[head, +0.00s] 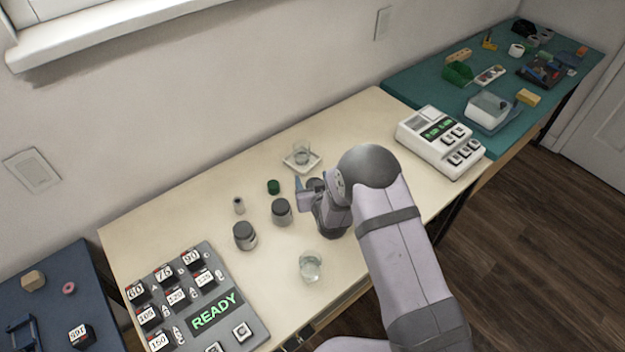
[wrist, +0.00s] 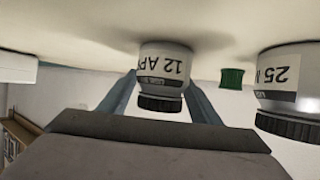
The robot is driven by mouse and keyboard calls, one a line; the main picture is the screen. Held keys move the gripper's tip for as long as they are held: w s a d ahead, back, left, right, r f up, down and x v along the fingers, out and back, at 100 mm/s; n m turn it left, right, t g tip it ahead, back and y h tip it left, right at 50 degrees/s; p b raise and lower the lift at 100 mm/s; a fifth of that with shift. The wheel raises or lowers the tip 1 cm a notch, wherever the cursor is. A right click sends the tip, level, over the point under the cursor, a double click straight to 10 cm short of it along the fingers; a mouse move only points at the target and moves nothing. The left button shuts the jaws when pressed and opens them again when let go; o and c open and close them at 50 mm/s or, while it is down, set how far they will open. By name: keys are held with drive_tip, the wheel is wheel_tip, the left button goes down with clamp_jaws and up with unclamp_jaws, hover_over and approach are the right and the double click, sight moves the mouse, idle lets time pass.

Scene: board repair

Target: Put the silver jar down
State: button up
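The silver jar (wrist: 165,72) shows in the wrist view, which looks upside down, with a dark ribbed lid and a white label reading "12 AP". My gripper (wrist: 163,88) has its two blue-grey fingers on either side of the jar, against its sides. The jar is upright, its base at or just above the table; I cannot tell whether it touches. In the head view my gripper (head: 308,190) is over the middle of the cream table, and the jar's dark lid (head: 316,184) shows partly between the fingers; the rest of it is hidden.
Two similar jars (head: 281,212) (head: 244,236) stand left of my gripper, with a green cap (head: 273,187) and small vial (head: 238,205). A glass on a white dish (head: 302,163) is behind; another glass (head: 311,266) is in front. A keyed panel (head: 205,310) lies front left.

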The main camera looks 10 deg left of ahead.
drive_tip(key=shift+r, duration=0.1)
drive_tip(key=shift+r, duration=0.15)
drive_tip(key=b+v, duration=0.2)
drive_tip(key=v, duration=1)
drive_tip(key=shift+d+g, duration=0.3)
drive_tip(key=shift+d, duration=0.2)
drive_tip(key=s+d+r+m+g+h, duration=0.1)
drive_tip(key=s+d+r+g+h, duration=0.1)
drive_tip(key=s+d+g, duration=0.3)
drive_tip(key=s+d+r+m+g+h, duration=0.2)
drive_tip(key=s+d+g, duration=0.4)
drive_tip(key=s+d, duration=0.7)
drive_tip(key=s, duration=0.6)
drive_tip(key=shift+s+r+m+g, duration=0.25)
drive_tip(key=shift+r+m+g, duration=0.05)
